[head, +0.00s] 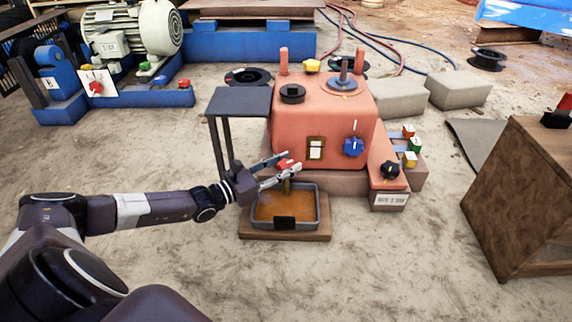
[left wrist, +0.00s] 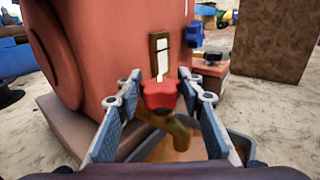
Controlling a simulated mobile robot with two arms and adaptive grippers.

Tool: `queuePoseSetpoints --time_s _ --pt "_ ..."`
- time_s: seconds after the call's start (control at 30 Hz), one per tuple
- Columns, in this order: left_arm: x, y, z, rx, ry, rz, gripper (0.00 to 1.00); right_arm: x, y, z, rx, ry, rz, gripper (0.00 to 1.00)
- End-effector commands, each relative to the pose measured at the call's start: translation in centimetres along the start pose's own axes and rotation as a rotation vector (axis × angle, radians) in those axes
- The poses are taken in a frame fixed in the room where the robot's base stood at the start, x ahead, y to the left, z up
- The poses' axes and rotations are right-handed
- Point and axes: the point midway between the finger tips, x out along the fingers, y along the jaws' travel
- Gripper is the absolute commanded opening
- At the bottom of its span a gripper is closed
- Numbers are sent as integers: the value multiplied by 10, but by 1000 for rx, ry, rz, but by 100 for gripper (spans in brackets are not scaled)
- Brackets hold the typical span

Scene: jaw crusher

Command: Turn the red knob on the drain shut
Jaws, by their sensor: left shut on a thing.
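The red knob (head: 285,164) sits on the drain pipe low on the front of the orange machine (head: 312,120). In the left wrist view the red knob (left wrist: 160,95) has a white mark at its upper edge, above the brass drain pipe (left wrist: 168,128). My left gripper (head: 289,169) reaches in from the left and is shut on the knob, one finger on each side; its fingers show in the left wrist view (left wrist: 160,88). A grey tray (head: 255,219) with brownish liquid stands under the drain. My right gripper is not in view.
A dark raised plate on legs (head: 238,101) stands close left of the machine, near my left wrist. A blue knob (head: 353,146) and a black knob (head: 390,169) are to the right. A brown box (head: 520,200) stands at far right. Sandy ground is clear in front.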

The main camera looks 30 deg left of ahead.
Motion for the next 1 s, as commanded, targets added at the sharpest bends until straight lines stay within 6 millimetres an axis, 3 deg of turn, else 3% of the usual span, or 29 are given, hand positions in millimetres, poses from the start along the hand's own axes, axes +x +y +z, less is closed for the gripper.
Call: queuePoseSetpoints --time_s 0.6,1.0 --pt "1 2 1 1 -2 -372 10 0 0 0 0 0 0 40" --pt "1 1 1 -2 -4 -499 10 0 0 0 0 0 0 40"
